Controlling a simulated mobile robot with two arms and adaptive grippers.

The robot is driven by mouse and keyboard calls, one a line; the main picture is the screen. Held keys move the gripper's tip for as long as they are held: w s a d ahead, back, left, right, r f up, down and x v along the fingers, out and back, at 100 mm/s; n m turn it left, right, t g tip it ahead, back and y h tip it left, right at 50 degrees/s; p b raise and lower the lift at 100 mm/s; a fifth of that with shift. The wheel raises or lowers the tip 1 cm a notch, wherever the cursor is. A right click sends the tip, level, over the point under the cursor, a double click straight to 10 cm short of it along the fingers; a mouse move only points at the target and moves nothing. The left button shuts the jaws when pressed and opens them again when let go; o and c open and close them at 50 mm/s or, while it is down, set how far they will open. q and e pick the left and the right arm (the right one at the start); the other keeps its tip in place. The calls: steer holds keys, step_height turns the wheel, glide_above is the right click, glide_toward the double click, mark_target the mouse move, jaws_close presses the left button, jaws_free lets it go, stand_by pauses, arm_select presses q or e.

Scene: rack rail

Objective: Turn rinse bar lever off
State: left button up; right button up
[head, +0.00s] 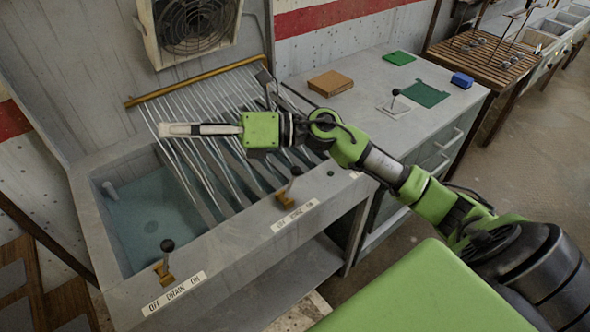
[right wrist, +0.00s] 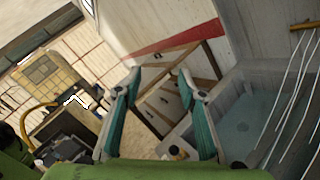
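A black-knobbed lever on a brass mount (head: 290,185) stands on the sink's front ledge, behind a white OFF/ON label (head: 295,215) whose middle word is too small to read. Its knob leans up and right of its base. A similar lever (head: 166,256) stands further left, by the label "OFF DRAIN ON". The brass rinse bar (head: 195,82) along the back sends several streams into the sink. My right gripper (head: 165,129) is above the sink, pointing left, apart from both levers. In the right wrist view its fingers (right wrist: 160,82) are spread and empty. My left gripper is not in view.
The grey sink (head: 95,215) holds bluish water. The counter (head: 350,65) at right carries a brown block (head: 330,83), green pads (head: 425,94), a blue box (head: 462,80) and another lever (head: 394,98). A fan (head: 195,25) hangs on the back wall.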

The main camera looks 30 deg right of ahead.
steer(key=d+f+n+g+h, duration=0.3)
steer(key=d+f+n+g, duration=0.1)
steer(key=f+n, duration=0.1)
steer(key=n+g+h, duration=0.2)
steer(key=g+h, duration=0.1)
steer(key=h, duration=0.6)
glide_toward(297, 167)
steer(key=p+x, duration=0.3)
steer(key=x, duration=0.7)
steer(key=shift+f+p, duration=0.2)
steer(key=shift+p, duration=0.2)
steer(key=shift+w+a+f, duration=0.15)
steer(key=shift+f, duration=0.35)
jaws_close()
